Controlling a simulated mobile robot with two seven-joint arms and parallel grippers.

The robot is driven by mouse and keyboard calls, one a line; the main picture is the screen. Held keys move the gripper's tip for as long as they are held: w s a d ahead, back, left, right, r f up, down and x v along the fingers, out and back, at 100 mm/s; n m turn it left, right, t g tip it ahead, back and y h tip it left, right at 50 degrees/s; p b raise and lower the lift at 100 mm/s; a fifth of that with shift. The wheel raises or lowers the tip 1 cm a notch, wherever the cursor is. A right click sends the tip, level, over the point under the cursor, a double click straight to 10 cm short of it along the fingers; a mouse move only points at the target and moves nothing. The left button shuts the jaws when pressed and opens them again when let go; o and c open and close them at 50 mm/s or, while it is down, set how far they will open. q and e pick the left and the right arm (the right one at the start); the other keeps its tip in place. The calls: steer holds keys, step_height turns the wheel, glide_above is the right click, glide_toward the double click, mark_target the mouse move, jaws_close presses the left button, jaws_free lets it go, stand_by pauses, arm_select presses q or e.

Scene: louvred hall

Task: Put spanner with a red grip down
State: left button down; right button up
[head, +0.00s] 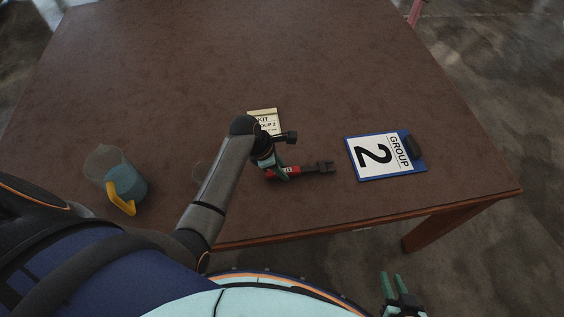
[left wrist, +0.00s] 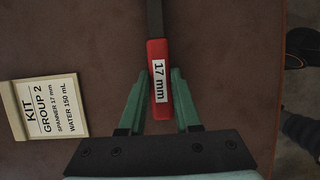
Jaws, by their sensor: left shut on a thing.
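The spanner (head: 318,168) has a dark metal shaft and head and a red grip. In the head view it points right, near the table's front edge. My left gripper (head: 278,172) is shut on its red grip. The left wrist view shows the grip (left wrist: 158,58) with a "17 mm" label between the green fingers (left wrist: 160,88), its shaft running away from me. I cannot tell whether the spanner touches the table. My right gripper (head: 391,281) is open and empty, off the table's front edge.
The brown table (head: 400,80) is mostly clear at the back. A cream kit card (head: 264,115) lies behind my left gripper. A blue clipboard marked "GROUP 2" (head: 360,172) lies to the right.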

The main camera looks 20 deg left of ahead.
arm_select(q)
steer(key=shift+d, duration=0.1)
steer(key=shift+s+f, duration=0.3)
steer(key=shift+f, duration=0.3)
steer(key=c, duration=0.6)
jaws_free()
steer(key=shift+s+f, duration=0.1)
steer(key=shift+f, duration=0.1)
steer(key=shift+d+r, duration=0.1)
steer(key=shift+r, duration=0.3)
steer(key=v, duration=1.2)
steer(key=shift+w+a+r, duration=0.2)
steer(key=shift+w+r, duration=0.1)
steer(key=shift+r, duration=0.05)
